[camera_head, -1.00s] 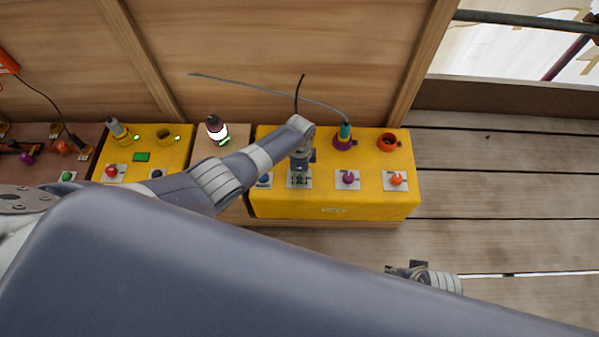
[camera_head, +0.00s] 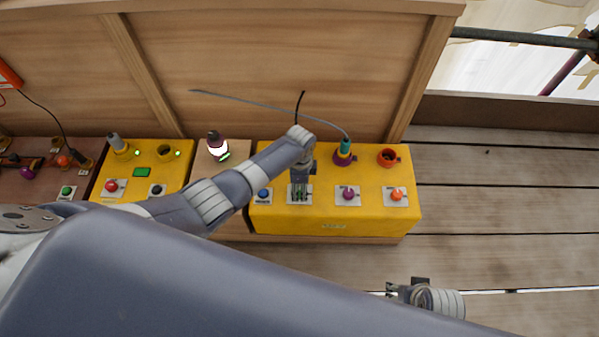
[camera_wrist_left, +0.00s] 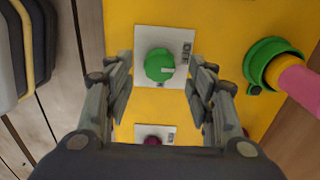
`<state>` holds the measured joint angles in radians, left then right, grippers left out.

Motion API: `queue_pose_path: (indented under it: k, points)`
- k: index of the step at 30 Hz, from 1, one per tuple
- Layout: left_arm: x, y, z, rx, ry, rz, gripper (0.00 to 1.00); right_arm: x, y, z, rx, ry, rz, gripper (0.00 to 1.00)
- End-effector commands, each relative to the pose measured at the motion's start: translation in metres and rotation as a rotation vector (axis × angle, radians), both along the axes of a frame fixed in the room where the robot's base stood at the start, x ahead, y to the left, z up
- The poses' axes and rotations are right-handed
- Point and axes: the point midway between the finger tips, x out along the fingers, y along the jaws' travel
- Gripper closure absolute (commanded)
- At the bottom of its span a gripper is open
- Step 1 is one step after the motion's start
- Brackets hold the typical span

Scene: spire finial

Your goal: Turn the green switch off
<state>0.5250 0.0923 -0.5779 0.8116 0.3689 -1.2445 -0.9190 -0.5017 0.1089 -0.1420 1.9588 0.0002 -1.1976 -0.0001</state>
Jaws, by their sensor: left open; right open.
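The green switch (camera_wrist_left: 159,65) is a round knob with a pale pointer mark, on a white plate (camera_wrist_left: 146,35) fixed to the yellow box (camera_head: 330,223). In the left wrist view it sits between and beyond my left gripper's open fingers (camera_wrist_left: 160,95). The fingers do not visibly touch it. In the head view my left gripper (camera_head: 299,192) is over that plate and hides the knob. My right gripper (camera_head: 391,289) is low at the right, away from the box, over the wooden floor.
A purple knob (camera_head: 348,194), an orange knob (camera_head: 396,194) and a blue knob (camera_head: 263,195) are beside it on the box. A green ring socket (camera_wrist_left: 257,68) with a pink plug (camera_wrist_left: 297,76) is close by. Another yellow box (camera_head: 180,177) stands left. Wooden floor (camera_head: 490,220) lies clear at right.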

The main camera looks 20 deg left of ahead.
Motion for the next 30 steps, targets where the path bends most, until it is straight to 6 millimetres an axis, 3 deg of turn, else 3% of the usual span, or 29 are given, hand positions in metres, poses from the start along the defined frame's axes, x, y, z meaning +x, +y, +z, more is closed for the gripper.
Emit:
queue_pose_path:
  k: [16, 21, 30]
  points:
    - [0.000, 0.000, 0.083, 0.000, -0.001, 0.001, 0.50, 0.000, 0.000, 0.000, 0.000, 0.001, 0.000, 0.52]
    - [-0.001, 0.001, 0.094, 0.002, 0.002, 0.001, 0.50, 0.000, 0.000, 0.000, 0.000, 0.001, 0.000, 0.52]
    - [-0.001, 0.001, 0.096, 0.002, 0.002, 0.001, 0.50, 0.000, 0.000, 0.000, 0.000, 0.001, 0.000, 0.52]
